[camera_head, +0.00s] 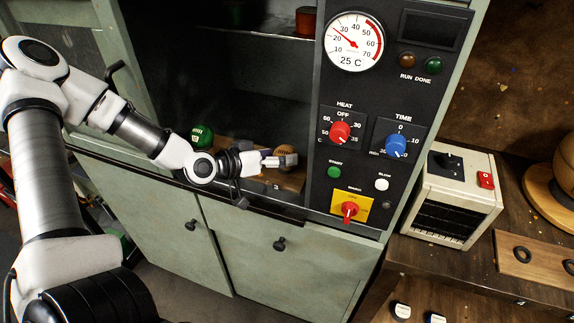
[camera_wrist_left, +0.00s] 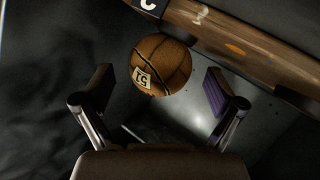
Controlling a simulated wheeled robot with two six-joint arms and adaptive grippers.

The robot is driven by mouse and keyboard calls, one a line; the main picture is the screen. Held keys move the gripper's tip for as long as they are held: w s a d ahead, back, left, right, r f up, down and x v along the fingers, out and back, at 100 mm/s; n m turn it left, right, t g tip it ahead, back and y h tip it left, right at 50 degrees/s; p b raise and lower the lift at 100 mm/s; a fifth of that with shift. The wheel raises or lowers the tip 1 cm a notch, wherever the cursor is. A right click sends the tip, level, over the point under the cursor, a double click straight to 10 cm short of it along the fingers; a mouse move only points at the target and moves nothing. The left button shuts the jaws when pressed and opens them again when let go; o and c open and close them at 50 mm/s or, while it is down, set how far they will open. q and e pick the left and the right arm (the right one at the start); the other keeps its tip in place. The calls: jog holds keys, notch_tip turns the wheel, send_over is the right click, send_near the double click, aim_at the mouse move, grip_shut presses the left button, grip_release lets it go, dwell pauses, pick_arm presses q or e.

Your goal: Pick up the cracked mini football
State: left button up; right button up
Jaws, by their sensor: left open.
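A brown leather ball (camera_wrist_left: 163,62) with dark seam-like lines and a pale marked label shows in the left wrist view, ahead of and between my spread fingers. My right gripper is not in view.
A green ball (camera_head: 201,136) sits left of my gripper inside the open cabinet. A wooden bar (camera_wrist_left: 250,45) lies close to the ball in the wrist view. The control panel (camera_head: 352,120) stands just right of my gripper.

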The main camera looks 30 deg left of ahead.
pick_arm(q)
jog(key=shift+x, duration=1.05)
jog(key=shift+s, duration=0.1)
jog(key=c, duration=1.3)
jog(key=shift+r, duration=0.15)
